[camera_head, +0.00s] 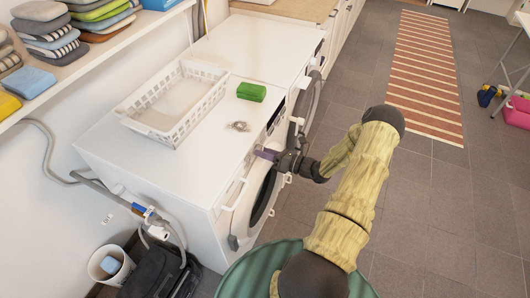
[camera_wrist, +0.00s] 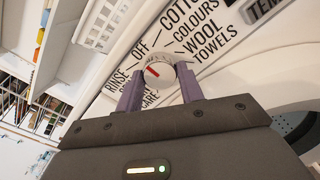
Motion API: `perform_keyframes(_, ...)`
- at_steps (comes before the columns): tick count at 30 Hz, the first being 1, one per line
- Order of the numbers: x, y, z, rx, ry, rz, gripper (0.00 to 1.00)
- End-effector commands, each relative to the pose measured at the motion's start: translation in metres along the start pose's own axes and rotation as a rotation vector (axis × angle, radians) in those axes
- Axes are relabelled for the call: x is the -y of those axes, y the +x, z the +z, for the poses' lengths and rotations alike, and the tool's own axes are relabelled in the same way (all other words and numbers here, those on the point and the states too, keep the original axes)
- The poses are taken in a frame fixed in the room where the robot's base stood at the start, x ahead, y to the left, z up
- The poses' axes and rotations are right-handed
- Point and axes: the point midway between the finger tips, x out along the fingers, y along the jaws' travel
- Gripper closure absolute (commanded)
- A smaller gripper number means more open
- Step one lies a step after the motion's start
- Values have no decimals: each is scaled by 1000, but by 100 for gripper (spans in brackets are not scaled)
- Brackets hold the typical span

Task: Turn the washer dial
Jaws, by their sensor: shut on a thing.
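The washer dial (camera_wrist: 158,72) is a small round white knob with a red pointer mark, in the middle of the wrist view. Printed labels such as OFF, RINSE, WOOL and TOWELS ring it. My gripper (camera_wrist: 160,88) has its two purple fingers on either side of the dial, shut on it. In the head view my gripper (camera_head: 268,154) is at the front panel of the nearer white washer (camera_head: 190,165); the dial itself is hidden there. The red mark points up and slightly left, near the OFF label.
A white basket (camera_head: 175,103), a green block (camera_head: 251,92) and a small metallic thing (camera_head: 238,126) lie on the washer top. A second white machine (camera_head: 262,50) stands beyond. A striped rug (camera_head: 425,70) lies on the grey floor, which is mostly clear at right.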

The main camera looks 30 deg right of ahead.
Motion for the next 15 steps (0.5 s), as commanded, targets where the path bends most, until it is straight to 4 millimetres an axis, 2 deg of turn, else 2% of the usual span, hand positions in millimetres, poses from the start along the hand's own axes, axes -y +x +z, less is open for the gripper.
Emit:
perform_keyframes(2, 1, -1, 0, -1, 0, -3, 85)
perform_keyframes(3, 1, -1, 0, -1, 0, -3, 59)
perform_keyframes(6, 1, -1, 0, -1, -1, -3, 41)
perform_keyframes(15, 0, -1, 0, 0, -1, -1, 41)
